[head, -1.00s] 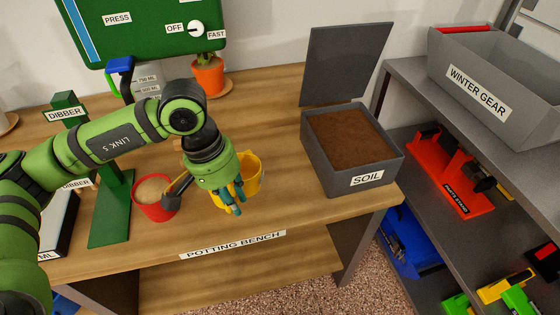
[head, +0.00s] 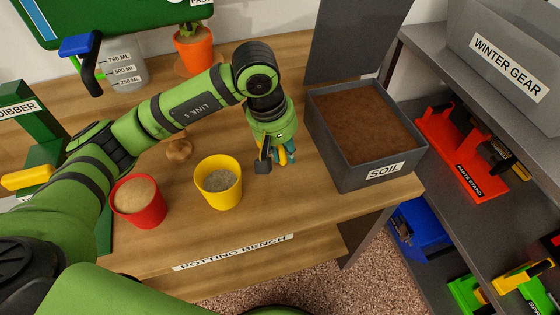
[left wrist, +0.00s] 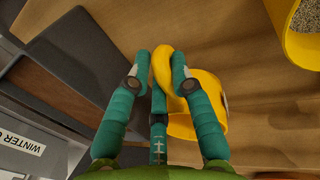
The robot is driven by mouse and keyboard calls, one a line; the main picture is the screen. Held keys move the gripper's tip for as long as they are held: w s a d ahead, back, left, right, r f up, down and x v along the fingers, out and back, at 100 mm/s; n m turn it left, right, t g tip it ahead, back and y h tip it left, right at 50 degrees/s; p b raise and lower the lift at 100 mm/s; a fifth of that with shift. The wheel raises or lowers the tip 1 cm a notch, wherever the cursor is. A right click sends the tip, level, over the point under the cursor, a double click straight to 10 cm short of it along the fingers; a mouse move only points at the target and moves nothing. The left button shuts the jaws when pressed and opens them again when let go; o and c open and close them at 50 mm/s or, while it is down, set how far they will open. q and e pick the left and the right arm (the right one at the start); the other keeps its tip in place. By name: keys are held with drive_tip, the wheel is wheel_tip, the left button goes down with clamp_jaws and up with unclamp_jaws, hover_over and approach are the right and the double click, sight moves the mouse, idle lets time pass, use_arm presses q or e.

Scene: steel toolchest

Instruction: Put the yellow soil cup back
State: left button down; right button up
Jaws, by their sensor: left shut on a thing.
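The yellow soil cup shows in the left wrist view (left wrist: 212,124) with its curved handle between my teal fingers. My left gripper (left wrist: 164,68) is shut on that handle. In the head view my left gripper (head: 276,156) points down over the bench, just left of the soil bin (head: 375,172). Only a small yellow part of the cup (head: 283,155) shows there, mostly hidden by the gripper. I cannot tell whether the cup touches the bench. The bin is grey, labelled SOIL, full of brown soil, with its lid up. My right gripper is not in view.
A yellow pot with grey grit (head: 218,186) and a red pot with tan filling (head: 140,204) stand left of the gripper. A small wooden knob (head: 178,148) and an orange plant pot (head: 193,50) are behind. The bench front right of the yellow pot is clear.

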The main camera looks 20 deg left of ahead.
use_arm(q)
drive_tip(key=shift+a+f, duration=0.1)
drive_tip(key=shift+f, duration=0.65)
drive_tip(key=shift+w+f, duration=0.15)
drive_tip(key=shift+f, duration=0.2)
drive_tip(key=x, duration=0.2)
drive_tip(key=p+x, duration=0.1)
drive_tip(key=shift+s+a+f, duration=0.2)
drive_tip(key=shift+s+f, duration=0.05)
drive_tip(key=shift+f, duration=0.2)
drive_tip(key=shift+f+b, duration=0.15)
drive_tip(key=shift+b, duration=0.15)
drive_tip(key=c, duration=1.1)
unclamp_jaws()
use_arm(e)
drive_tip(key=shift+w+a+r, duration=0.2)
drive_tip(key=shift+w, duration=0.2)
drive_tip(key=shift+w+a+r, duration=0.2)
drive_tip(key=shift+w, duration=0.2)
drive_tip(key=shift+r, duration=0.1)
